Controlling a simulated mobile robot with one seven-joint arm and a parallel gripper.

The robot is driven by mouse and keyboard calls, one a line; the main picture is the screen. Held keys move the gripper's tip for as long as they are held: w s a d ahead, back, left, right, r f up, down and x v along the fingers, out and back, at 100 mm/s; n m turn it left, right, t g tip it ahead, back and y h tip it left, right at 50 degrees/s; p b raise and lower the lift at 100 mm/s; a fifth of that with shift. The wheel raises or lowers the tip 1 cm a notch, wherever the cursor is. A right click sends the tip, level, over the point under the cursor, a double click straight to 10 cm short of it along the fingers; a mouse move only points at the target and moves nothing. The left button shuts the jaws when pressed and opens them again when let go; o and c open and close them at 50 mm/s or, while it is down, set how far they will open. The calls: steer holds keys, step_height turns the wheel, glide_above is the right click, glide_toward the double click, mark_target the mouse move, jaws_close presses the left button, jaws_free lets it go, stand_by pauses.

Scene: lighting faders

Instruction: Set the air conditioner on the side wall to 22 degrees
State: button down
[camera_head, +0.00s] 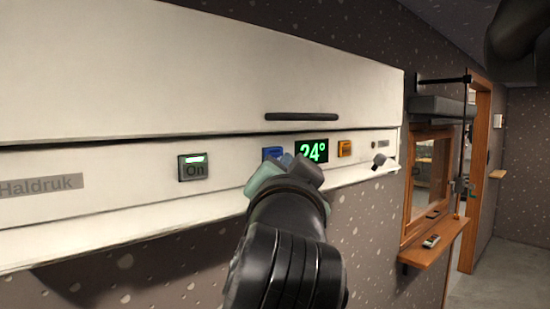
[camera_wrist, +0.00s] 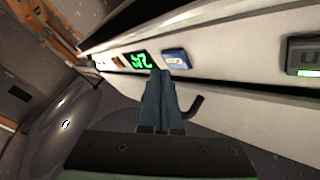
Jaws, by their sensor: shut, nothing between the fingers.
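The white air conditioner (camera_head: 120,210) is on the side wall. Its green display (camera_head: 312,151) reads 24°, and it also shows upside down in the wrist view (camera_wrist: 137,61). A blue button (camera_head: 271,153) sits left of the display, partly hidden by my gripper in the head view; it is clear in the wrist view (camera_wrist: 174,58). An orange button (camera_head: 344,148) sits right of the display. The On button (camera_head: 193,167) has a lit green bar. My gripper (camera_head: 290,166) is shut and empty, its tips in front of the panel near the blue button and display. I cannot tell whether they touch.
A dark handle or slot (camera_head: 302,117) runs above the display. Further right are a wooden window frame with a ledge (camera_head: 434,242) and a doorway. The space below the unit looks free.

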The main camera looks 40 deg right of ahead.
steer(key=shift+w, duration=0.1)
stand_by(0.7)
steer(key=shift+w, duration=0.35)
steer(key=shift+w, duration=0.3)
stand_by(0.8)
steer(key=shift+s, duration=0.75)
steer(key=s, duration=0.5)
steer(key=shift+d, duration=0.2)
stand_by(2.5)
